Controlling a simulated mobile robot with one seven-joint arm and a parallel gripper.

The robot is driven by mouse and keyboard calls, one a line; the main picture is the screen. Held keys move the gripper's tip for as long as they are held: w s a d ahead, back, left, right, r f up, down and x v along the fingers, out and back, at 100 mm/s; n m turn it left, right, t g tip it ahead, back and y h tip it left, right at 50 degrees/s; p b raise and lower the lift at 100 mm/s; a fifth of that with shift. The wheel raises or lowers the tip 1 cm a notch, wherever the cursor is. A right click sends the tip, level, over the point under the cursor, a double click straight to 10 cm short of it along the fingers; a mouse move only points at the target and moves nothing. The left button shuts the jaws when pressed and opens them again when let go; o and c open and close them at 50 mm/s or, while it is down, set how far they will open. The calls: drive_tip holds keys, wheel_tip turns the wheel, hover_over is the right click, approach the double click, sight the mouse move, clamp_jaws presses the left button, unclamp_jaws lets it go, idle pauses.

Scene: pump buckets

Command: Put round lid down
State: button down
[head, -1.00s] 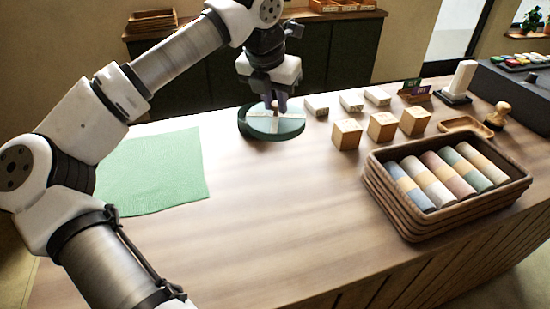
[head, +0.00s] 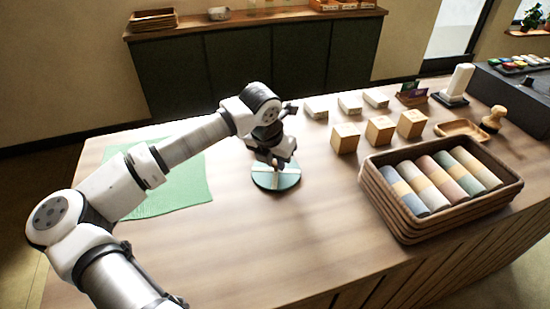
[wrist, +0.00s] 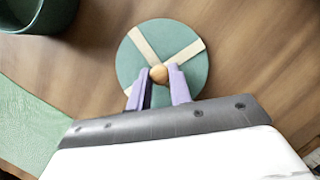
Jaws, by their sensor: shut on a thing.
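The round lid is a teal disc with cream strips crossing it and a small wooden knob; it shows in the head view (head: 264,181) and the wrist view (wrist: 136,68). My gripper (head: 277,163) is above the lid, its purple fingers (wrist: 160,84) shut on the knob. The lid looks about level, at or just above the wooden counter; I cannot tell whether it touches. An open dark green round container (wrist: 58,18) stands apart from the lid at the wrist view's upper left. My arm hides it in the head view.
A green cloth (head: 172,190) lies left, partly behind my arm. Wooden cubes (head: 345,139) and small pale blocks (head: 316,107) stand at the back right. A stacked tray (head: 400,222) of rolled cloths is at the right. The counter in front of the lid is clear.

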drive_tip(key=shift+f+b, duration=0.25)
drive_tip(key=shift+b, duration=0.1)
drive_tip(key=c, duration=1.3)
unclamp_jaws()
drive_tip(key=shift+r, duration=0.1)
drive_tip(key=shift+r, duration=0.1)
drive_tip(key=shift+r+p, duration=0.2)
drive_tip(key=shift+p, duration=0.3)
drive_tip(key=b+v, duration=0.4)
drive_tip(key=v, duration=0.8)
drive_tip(key=shift+f, duration=0.1)
drive_tip(key=shift+s+f, duration=0.1)
